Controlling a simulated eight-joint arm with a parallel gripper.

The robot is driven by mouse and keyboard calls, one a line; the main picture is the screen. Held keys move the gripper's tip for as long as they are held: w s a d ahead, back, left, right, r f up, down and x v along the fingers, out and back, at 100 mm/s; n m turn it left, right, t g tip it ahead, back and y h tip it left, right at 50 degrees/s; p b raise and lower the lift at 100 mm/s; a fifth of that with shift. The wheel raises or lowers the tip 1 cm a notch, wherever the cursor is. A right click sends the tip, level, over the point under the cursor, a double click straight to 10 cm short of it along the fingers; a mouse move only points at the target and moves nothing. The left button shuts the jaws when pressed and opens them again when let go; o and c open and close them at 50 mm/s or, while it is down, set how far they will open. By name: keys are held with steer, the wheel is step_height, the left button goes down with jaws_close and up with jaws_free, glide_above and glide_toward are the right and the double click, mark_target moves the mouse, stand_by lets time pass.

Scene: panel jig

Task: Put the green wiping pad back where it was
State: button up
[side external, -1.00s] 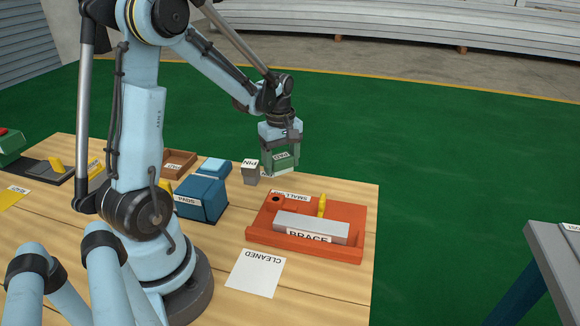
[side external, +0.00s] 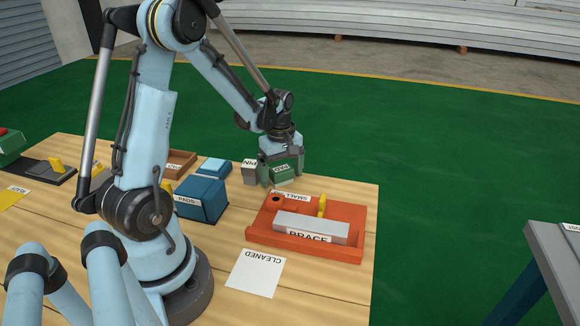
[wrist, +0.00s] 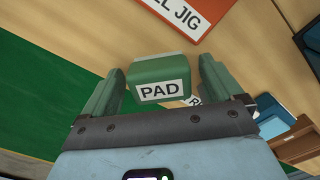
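The green wiping pad (side external: 283,174), a block with a white PAD label, sits low at the back right of the table, beyond the orange tray. A white label shows partly beneath it. My gripper (side external: 281,170) is lowered around the pad, a finger on each side. In the wrist view the pad (wrist: 160,76) lies between the fingers of my gripper (wrist: 160,80), with narrow gaps beside it, so the fingers look open. The pad appears to rest on the table, though its underside is hidden.
The grey PIN block (side external: 249,172) stands close left of the pad. The orange jig tray (side external: 257,235) with the grey brace (side external: 312,226) and a yellow peg is in front. A blue box (side external: 201,199) is farther left. The white CLEANED card (side external: 256,273) lies bare.

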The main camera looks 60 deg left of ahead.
mark_target(281, 169)
step_height(281, 169, up, 12)
steer(key=s+d+m+t, duration=0.2)
steer(key=d+m+t, duration=0.1)
steer(key=d+m, duration=0.6)
steer(key=s+d+r+m+t, duration=0.1)
steer(key=d+m+t, duration=0.3)
steer(key=d+m, duration=0.5)
steer(key=shift+s+d+r, duration=0.3)
steer(key=shift+s, duration=0.1)
stand_by(0.9)
